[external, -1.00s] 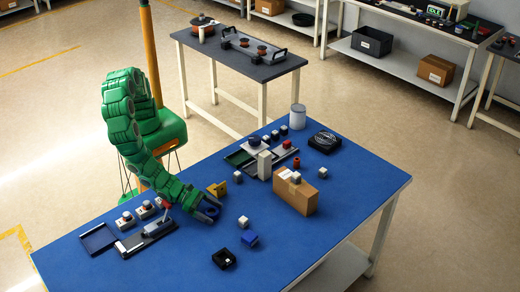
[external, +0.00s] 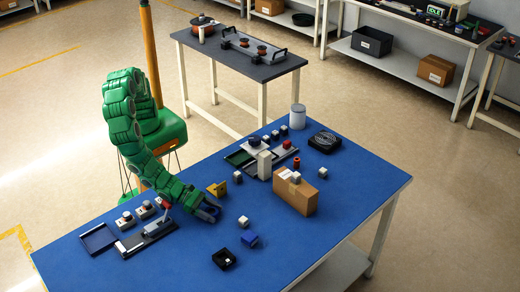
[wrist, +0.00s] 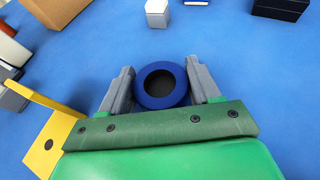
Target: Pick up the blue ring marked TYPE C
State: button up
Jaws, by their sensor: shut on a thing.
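The blue ring (wrist: 161,102) is a thick dark-blue band with a dark round opening, between the two grey fingers of my gripper (wrist: 160,88) in the wrist view. The fingers are shut on its left and right sides. In the external view my gripper (external: 209,212) is low at the blue table, and its fingers largely hide the ring. I cannot read any TYPE C marking, and I cannot tell whether the ring touches the table.
A yellow bracket (wrist: 50,143) stands close left of my gripper. A white-topped cube (wrist: 157,12) lies ahead. The cardboard box (external: 296,192) is to the right, and a black square tray (external: 224,259) is nearer the front.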

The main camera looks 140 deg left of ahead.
aim_at(212, 211)
jog(key=shift+r, duration=4.95)
